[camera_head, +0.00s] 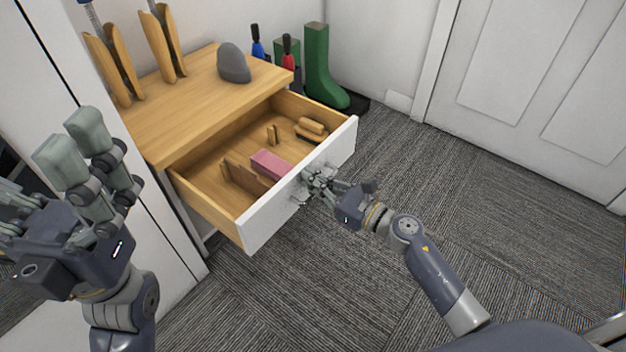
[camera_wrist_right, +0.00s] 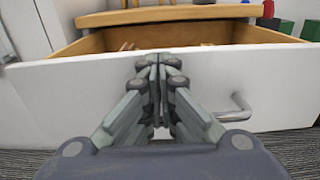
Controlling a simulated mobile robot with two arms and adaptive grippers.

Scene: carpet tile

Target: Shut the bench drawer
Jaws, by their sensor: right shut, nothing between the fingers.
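The bench drawer (camera_head: 262,220) is pulled well out from the wooden bench (camera_head: 190,105), and its white front faces the carpet. Inside lie a pink block (camera_head: 270,164) and several small wooden pieces. My right gripper (camera_head: 312,180) is shut and empty at the drawer front; its fingertips are at or close to the white panel, and contact is not clear. In the right wrist view the closed fingers (camera_wrist_right: 157,75) cover the middle of the panel, and a metal handle (camera_wrist_right: 240,108) shows to their right. My left gripper (camera_head: 75,135) is open and empty at the left, apart from the drawer.
A grey stone (camera_head: 233,64) and wooden boot trees (camera_head: 165,45) stand on the bench top. A green boot (camera_head: 322,70) stands on a dark tray behind the drawer's right side. A white door (camera_head: 545,85) is at the right. The carpet (camera_head: 480,190) right of the drawer is clear.

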